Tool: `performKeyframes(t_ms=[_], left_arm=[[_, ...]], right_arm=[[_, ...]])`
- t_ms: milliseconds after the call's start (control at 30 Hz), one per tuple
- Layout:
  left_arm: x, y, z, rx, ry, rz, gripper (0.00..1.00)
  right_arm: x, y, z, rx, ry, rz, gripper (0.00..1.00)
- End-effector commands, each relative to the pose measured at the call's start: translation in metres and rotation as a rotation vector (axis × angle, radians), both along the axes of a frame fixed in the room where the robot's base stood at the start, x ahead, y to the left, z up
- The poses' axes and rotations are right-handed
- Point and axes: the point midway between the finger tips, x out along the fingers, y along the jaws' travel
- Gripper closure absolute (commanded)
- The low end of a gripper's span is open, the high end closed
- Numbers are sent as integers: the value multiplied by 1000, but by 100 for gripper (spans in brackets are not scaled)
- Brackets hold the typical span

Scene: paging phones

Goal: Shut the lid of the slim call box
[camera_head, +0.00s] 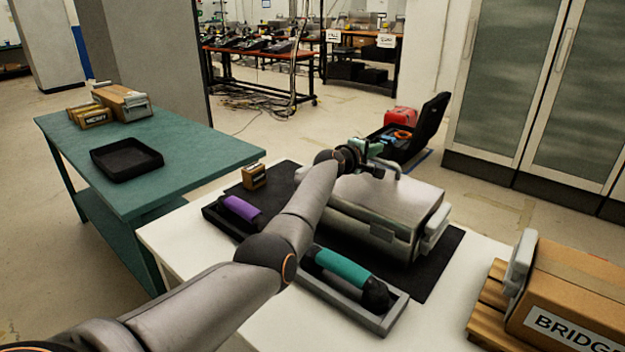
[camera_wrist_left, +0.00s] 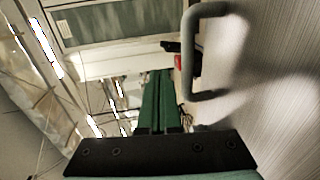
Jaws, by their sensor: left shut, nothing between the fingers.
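The grey metal call box (camera_head: 385,205) sits on the black mat on the white table. Its lid (camera_head: 400,190) lies over the box; I cannot tell whether it is fully shut. A bar handle (camera_head: 388,168) stands at the lid's far side, and it shows large in the left wrist view (camera_wrist_left: 190,60) beside the brushed lid surface (camera_wrist_left: 275,110). My left gripper (camera_head: 374,149) is shut and empty, at the far side of the box near the handle. Its green fingers show in the left wrist view (camera_wrist_left: 156,98), left of the handle. My arm hides part of the box's left side. My right gripper is not in view.
Grey trays with a purple handset (camera_head: 240,208) and a teal handset (camera_head: 343,266) lie left and in front of the box. A cardboard box (camera_head: 580,300) stands at the right. A green table (camera_head: 190,165) with a black tray (camera_head: 126,158) is at the left.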

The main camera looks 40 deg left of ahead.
Motion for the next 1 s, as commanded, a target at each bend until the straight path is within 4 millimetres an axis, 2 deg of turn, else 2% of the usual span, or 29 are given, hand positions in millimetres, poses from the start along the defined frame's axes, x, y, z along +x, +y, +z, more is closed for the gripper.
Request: performKeyframes(t_ms=[200,467,1000], left_arm=[[-9,0,4,1,0,-1,100],[-32,2,6,1,1,0,100],[-93,6,16,0,1,0,100]], right_arm=[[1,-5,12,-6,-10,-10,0],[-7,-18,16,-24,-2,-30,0],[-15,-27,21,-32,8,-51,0]])
